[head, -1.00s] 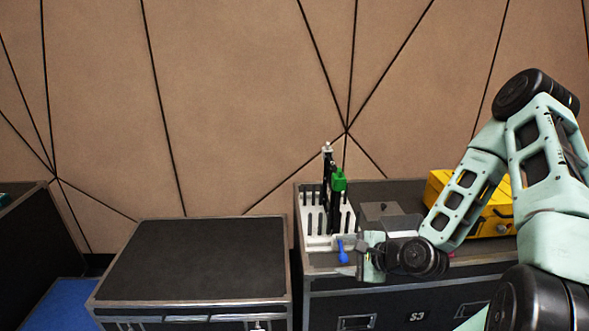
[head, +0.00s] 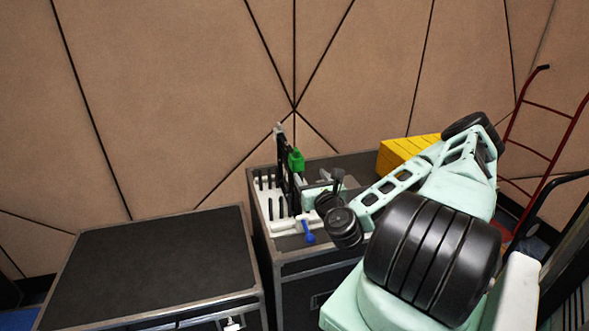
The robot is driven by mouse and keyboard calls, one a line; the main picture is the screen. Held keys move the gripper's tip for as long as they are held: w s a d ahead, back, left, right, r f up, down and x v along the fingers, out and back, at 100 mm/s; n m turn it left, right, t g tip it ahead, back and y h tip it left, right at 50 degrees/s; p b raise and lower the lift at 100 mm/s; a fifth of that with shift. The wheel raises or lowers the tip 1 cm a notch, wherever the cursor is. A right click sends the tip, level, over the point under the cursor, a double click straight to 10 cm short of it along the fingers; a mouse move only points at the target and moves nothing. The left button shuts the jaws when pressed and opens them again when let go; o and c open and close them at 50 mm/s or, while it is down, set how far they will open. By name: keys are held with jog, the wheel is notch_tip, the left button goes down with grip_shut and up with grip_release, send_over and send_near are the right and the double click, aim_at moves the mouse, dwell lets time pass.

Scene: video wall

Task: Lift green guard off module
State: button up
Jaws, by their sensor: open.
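The green guard (head: 296,159) is a small bright green piece near the top of a dark upright module (head: 285,182). The module stands in a white slotted rack (head: 266,208) on a flight case. My gripper (head: 304,197) is at the right of the module, below and slightly right of the guard. It is open, with nothing seen in it. The fingers are small and partly hidden by my wrist, so I cannot tell whether they touch the module.
A blue-handled item (head: 308,233) is at the rack's front. A yellow case (head: 408,151) sits behind my arm. A closed black flight case (head: 155,265) with a bare top stands at left. A red hand truck (head: 535,150) leans at right.

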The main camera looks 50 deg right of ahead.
aim_at(299, 160)
jog(key=b+x, duration=0.1)
jog(key=b, duration=0.2)
jog(key=b+x, duration=0.2)
jog(key=b, duration=0.1)
jog(key=b+x, duration=0.2)
jog(key=b, duration=0.1)
jog(key=shift+f, duration=0.3)
jog(key=shift+w+b, duration=0.15)
jog(key=shift+b, duration=0.55)
jog(key=shift+w+d+r+p, duration=0.35)
jog(key=shift+w+d, duration=0.1)
jog(key=shift+w, duration=0.35)
jog(key=shift+p+x, duration=0.55)
jog(key=shift+x, duration=2.35)
jog(key=shift+w+a+f, duration=0.1)
jog(key=shift+a, duration=0.05)
jog(key=c, duration=1.1)
